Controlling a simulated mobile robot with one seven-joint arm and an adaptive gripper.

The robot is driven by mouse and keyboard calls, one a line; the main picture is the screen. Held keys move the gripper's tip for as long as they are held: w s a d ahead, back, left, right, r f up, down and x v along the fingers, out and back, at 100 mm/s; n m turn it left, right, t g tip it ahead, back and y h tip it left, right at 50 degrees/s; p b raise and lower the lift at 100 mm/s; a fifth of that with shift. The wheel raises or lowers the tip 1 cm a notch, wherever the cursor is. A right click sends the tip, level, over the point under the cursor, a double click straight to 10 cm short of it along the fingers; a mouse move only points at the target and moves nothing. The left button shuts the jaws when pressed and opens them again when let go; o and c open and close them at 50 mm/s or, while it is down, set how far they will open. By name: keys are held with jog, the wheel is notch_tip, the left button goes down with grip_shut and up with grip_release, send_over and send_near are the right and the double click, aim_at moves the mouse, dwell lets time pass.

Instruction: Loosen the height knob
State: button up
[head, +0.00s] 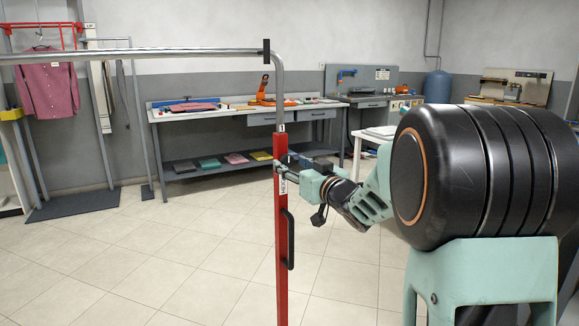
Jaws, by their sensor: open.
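A red upright post (282,235) stands in the middle of the head view, with a bent silver tube (278,90) rising from its top. A white label with vertical lettering (283,186) and a black handle (290,240) are on the post. My gripper (286,164) is at the upper part of the post, just above the label, coming in from the right. It is open, and its fingers overlap the post in the picture. The height knob cannot be made out clearly; the fingers seem to cover that spot. Contact with it cannot be told.
The tiled floor (160,265) left of the post is clear.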

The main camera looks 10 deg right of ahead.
jog(key=shift+w+a, duration=0.2)
jog(key=shift+w, duration=0.5)
jog(key=shift+c, duration=0.7)
jog(key=c, duration=1)
